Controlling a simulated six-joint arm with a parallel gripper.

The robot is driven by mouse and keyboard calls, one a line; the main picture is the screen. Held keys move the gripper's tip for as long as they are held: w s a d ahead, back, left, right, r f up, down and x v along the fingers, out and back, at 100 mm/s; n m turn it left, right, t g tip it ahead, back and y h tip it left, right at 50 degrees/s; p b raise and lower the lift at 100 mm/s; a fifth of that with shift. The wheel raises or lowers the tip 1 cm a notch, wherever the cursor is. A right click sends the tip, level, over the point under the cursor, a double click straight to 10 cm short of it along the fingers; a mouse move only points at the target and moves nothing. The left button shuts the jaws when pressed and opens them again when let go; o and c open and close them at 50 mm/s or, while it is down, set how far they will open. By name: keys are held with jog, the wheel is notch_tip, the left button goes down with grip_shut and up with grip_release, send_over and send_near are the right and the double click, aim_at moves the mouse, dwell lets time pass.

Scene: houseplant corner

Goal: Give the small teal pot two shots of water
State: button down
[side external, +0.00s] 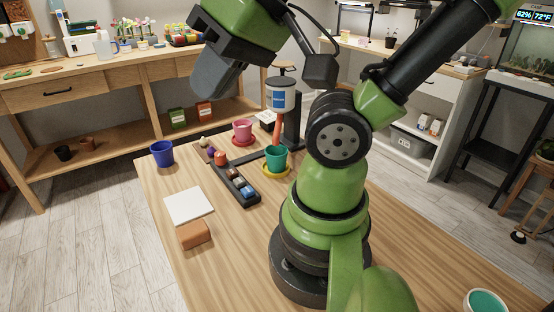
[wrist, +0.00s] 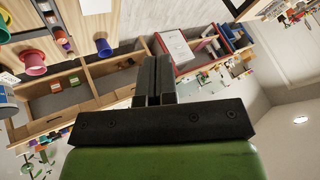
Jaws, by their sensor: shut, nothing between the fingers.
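The small teal pot (side external: 276,158) stands upright on a yellow saucer (side external: 264,174). Right behind it is a dispenser with a white, blue-labelled tank (side external: 281,97) on a dark post (side external: 293,125). An orange tube (side external: 278,130) runs down from the tank and ends at the pot's rim in the picture; I cannot tell whether it is inside. The pot's contents are hidden. My gripper (side external: 214,82) is high above the table, left of the tank, apart from everything. In the wrist view its fingers (wrist: 154,72) are together and empty.
A pink pot (side external: 243,130) on a red saucer stands behind left of the teal pot, and a blue pot (side external: 162,154) at the table's left edge. A dark tray (side external: 246,199) holds several small pieces. A white square (side external: 188,206) and an orange block (side external: 195,234) lie front left.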

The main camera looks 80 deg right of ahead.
jog(key=m+g+y, duration=0.6)
jog(key=m+y, duration=0.1)
jog(key=m, duration=1.8)
send_over(246, 188)
notch_tip(246, 188, down, 17)
jog(key=shift+f, duration=0.2)
jog(key=shift+f, duration=0.1)
jog(key=shift+f, duration=4.3)
jog(key=shift+f, duration=0.1)
jog(key=shift+f, duration=0.3)
